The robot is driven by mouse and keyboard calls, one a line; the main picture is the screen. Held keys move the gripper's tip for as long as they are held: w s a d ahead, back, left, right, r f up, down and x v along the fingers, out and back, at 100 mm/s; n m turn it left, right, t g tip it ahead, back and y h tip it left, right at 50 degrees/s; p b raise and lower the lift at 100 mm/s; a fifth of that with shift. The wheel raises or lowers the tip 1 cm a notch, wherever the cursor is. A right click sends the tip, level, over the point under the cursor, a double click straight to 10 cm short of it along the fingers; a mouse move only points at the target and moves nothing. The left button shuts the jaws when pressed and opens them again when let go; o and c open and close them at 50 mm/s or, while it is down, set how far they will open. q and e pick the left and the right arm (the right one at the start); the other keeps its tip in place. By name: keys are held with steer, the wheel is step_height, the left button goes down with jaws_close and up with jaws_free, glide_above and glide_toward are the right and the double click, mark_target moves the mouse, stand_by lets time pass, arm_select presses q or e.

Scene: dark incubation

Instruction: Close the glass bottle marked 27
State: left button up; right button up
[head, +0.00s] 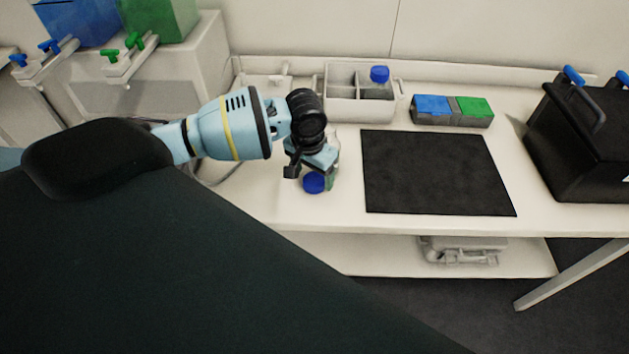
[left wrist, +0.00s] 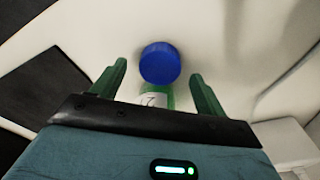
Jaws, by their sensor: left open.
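A blue cap (head: 313,183) shows at the front left of the table, just below my left gripper (head: 309,166). In the left wrist view the cap (left wrist: 160,63) lies between the tips of my open fingers (left wrist: 158,78), with a gap on both sides. A bottle with green contents and a white label (left wrist: 153,99) shows right below the cap there, its lower part hidden by my gripper body. Part of a greenish bottle (head: 333,178) also shows beside the gripper in the head view. I cannot tell if the cap sits on the bottle. The label's number is not clearly readable. My right gripper is out of view.
A black mat (head: 438,172) lies to the right. Behind stand a white divided rack (head: 345,108) with a blue-capped bottle (head: 379,75) and a blue and green block (head: 452,120). A black box (head: 577,135) stands far right. Bare table lies in front of the cap.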

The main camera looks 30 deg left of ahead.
arm_select(q)
steer(key=shift+w+f, duration=0.1)
steer(key=shift+f, duration=0.65)
steer(key=c, duration=1)
steer(key=shift+c, duration=0.2)
steer(key=shift+r, duration=0.1)
